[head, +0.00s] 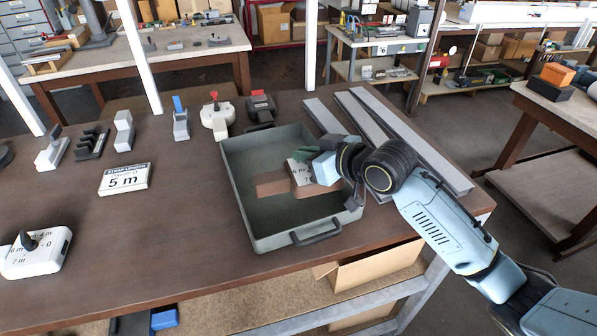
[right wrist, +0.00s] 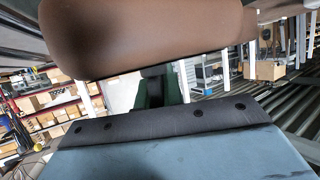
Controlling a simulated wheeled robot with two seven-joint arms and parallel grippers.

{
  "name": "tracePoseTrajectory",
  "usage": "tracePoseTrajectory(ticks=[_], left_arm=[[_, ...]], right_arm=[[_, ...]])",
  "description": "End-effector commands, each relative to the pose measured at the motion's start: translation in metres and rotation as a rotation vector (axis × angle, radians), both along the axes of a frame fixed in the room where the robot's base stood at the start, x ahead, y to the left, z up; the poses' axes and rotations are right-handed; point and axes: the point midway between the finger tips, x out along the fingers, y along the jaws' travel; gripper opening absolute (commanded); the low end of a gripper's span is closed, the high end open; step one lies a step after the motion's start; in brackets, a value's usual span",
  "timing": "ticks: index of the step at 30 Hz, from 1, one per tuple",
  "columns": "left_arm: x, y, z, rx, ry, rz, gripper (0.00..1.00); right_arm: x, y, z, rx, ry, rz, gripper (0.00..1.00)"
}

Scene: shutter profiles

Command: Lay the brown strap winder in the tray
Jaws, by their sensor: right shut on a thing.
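The brown strap winder (head: 272,184) is in my right gripper (head: 318,168), inside the outline of the grey-green tray (head: 240,226). A white face with dark lettering shows on the winder beside the fingers. I cannot tell whether it touches the tray floor. In the right wrist view the brown body (right wrist: 150,40) fills the top, close to the camera. My right gripper is shut on it, and the fingers hide part of it. The tray stands on the brown table with its handle toward the front. My left gripper is not in view.
A "5 m" sign (head: 125,179) and a white dial box (head: 37,252) are at left.

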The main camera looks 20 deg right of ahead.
Motion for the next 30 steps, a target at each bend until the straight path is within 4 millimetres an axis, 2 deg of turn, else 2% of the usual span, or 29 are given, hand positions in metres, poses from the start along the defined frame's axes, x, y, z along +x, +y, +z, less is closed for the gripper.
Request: tracePoseTrajectory(ticks=[3,6,10,13,17,25,26,30], left_arm=[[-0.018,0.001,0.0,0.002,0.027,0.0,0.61],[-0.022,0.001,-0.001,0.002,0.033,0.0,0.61],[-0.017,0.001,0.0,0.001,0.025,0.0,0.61],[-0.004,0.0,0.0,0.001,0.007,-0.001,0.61],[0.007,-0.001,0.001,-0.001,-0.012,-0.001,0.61],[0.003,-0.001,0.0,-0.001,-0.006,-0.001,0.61],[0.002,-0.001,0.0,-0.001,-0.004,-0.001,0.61],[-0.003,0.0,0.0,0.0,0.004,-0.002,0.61]], right_arm=[[0.0,0.0,-0.015,0.002,-0.002,-0.001,0.0],[0.0,0.0,-0.023,0.002,-0.002,-0.001,0.0],[0.0,0.0,-0.042,0.002,-0.001,-0.002,0.0],[0.0,0.0,-0.053,0.002,-0.002,-0.001,0.0],[0.0,0.0,-0.056,0.001,-0.005,-0.001,0.0],[0.0,0.0,-0.059,0.001,-0.005,-0.001,0.0],[0.0,0.0,-0.059,0.0,-0.003,-0.001,0.13],[0.0,0.0,-0.059,0.0,-0.002,-0.001,0.31]])
